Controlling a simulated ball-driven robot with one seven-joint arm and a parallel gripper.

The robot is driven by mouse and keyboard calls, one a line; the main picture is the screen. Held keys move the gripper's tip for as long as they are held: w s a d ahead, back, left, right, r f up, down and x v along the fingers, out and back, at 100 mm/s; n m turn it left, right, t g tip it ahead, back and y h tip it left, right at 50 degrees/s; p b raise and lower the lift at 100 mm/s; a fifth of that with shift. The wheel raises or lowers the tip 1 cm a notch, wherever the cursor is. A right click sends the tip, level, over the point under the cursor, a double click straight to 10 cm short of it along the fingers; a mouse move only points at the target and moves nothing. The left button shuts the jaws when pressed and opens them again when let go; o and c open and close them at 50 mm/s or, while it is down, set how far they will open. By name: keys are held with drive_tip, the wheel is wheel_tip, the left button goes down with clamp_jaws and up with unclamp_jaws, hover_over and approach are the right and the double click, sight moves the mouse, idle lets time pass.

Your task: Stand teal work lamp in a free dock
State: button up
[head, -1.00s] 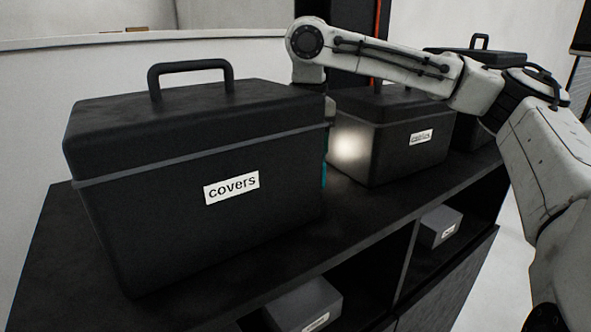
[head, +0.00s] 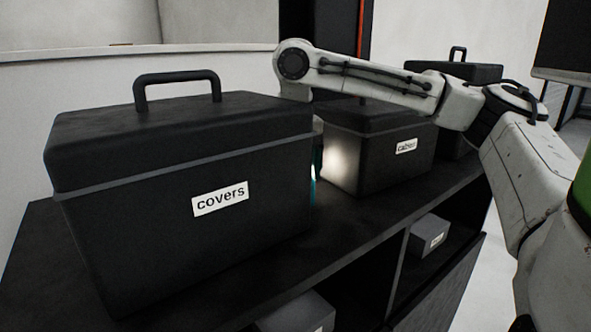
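The teal work lamp (head: 318,178) shows only as a thin teal sliver at the right edge of the box labelled "covers". Its bright glow falls on the left side of the box behind. Most of the lamp is hidden by the "covers" box. My arm reaches over from the right and bends down behind that box, near the lamp. My gripper's fingers are hidden there, so I cannot tell whether they hold the lamp. No dock can be made out in this view.
The black "covers" box (head: 185,190) stands large on the dark shelf top (head: 330,235). A second labelled box (head: 385,155) and a third box (head: 468,130) stand farther right. Small grey boxes (head: 428,235) sit in the open shelves below.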

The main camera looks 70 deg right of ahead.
drive_tip(key=shift+r, duration=0.1)
wheel_tip(320, 180, up, 12)
idle(0.5)
